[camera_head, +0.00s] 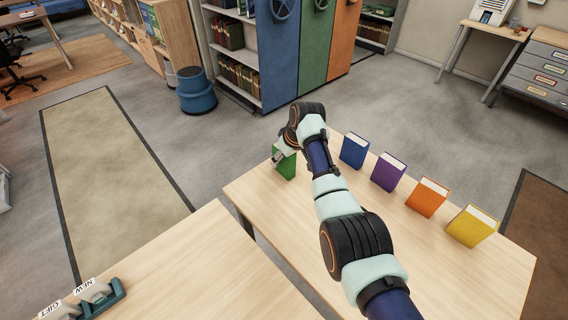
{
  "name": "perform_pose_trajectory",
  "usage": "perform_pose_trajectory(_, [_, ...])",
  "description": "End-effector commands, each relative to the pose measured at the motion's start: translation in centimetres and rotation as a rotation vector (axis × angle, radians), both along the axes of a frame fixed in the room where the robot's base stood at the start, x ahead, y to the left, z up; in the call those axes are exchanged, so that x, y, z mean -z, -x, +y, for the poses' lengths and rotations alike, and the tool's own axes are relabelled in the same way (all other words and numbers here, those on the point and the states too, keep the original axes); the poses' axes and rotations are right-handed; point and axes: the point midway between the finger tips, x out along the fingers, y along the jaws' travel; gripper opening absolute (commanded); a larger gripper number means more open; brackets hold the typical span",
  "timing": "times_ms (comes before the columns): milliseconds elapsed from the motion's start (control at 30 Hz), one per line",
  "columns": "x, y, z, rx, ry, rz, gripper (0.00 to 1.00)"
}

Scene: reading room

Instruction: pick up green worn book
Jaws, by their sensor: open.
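The green book (286,167) stands upright near the far left edge of the light wooden table (270,192). My arm reaches over the table from the front right. My gripper (280,156) is at the top of the green book, with its fingers close to the book's upper part. The gripper is small in this view and the wrist partly hides it. I cannot tell whether the fingers touch the book. The jaws are open.
A blue book (353,151), a purple book (388,172), an orange book (427,197) and a yellow book (471,226) stand spaced along the table's far edge. A second table (200,275) at front left holds a dark green holder (100,298) with labelled blocks.

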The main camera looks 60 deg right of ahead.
Motion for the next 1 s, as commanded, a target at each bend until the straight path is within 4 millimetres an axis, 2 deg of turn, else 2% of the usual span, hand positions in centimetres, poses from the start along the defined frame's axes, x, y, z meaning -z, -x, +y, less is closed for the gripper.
perform_pose_trajectory(67, [-0.1, 0.0, 0.0, 0.000, 0.000, 0.000, 0.66])
perform_pose_trajectory(467, [-0.1, 0.0, 0.0, 0.000, 0.000, 0.000, 0.01])
perform_pose_trajectory(767, [-0.5, 0.0, 0.0, 0.000, 0.000, -0.001, 0.00])
perform_pose_trajectory(867, [-1.9, 0.0, 0.0, -0.001, 0.001, -0.002, 0.00])
perform_pose_trajectory(1000, [-5.9, -0.1, -0.1, 0.000, 0.004, -0.004, 0.00])
